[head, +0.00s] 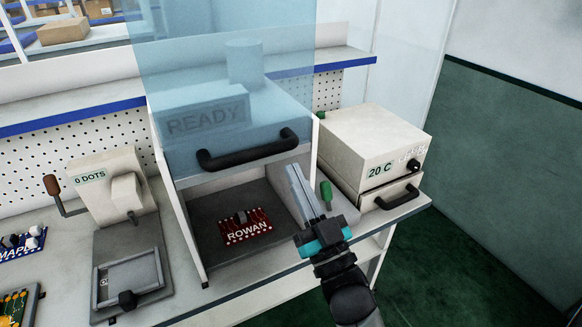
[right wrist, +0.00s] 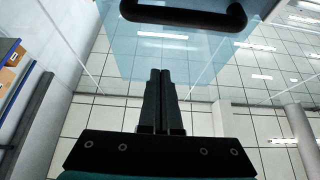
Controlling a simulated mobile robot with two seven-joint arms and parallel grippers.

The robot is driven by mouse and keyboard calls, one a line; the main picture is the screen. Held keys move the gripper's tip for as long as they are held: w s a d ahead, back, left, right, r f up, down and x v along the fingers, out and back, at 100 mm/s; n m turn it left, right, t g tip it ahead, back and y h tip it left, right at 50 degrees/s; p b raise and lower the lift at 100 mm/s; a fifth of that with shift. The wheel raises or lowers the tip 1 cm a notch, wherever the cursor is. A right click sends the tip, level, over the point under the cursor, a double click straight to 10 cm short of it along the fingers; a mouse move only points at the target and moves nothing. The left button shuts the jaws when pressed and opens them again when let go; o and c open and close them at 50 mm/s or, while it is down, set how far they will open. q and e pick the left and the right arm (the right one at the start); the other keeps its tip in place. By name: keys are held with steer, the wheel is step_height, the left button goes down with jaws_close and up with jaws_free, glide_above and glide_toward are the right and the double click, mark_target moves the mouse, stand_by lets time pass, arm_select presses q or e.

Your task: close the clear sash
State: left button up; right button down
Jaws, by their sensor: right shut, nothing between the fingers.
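The clear sash (head: 225,70) is a blue-tinted see-through panel, raised on the front of a grey cabinet. Its black bar handle (head: 247,150) runs along its lower edge, and the opening below is uncovered. My right gripper (head: 291,168) is shut and empty, its fingers pointing up, just below and right of the handle's right end in the head view. In the right wrist view the shut fingers (right wrist: 160,72) point toward the handle (right wrist: 185,18), which appears beyond their tips, and the sash (right wrist: 165,50) shows behind. I cannot tell any contact. My left gripper is not in view.
A red board marked ROWAN (head: 245,228) lies inside the cabinet. A green-topped knob (head: 326,192) and a cream box marked 20 C (head: 375,150) stand to the right. A cream press marked 0 DOTS (head: 112,185) stands left. Blue-edged shelving runs behind.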

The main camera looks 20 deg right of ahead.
step_height(320, 180, up, 5)
steer(key=p, duration=0.2)
glide_above(276, 151)
steer(key=s, duration=0.3)
steer(key=f, duration=0.1)
steer(key=w+f, duration=0.1)
steer(key=shift+a+f, duration=0.35)
steer(key=shift+a, duration=0.05)
steer(key=shift+w+f+b, duration=0.15)
steer(key=shift+f+b, duration=0.25)
steer(key=shift+f, duration=0.45)
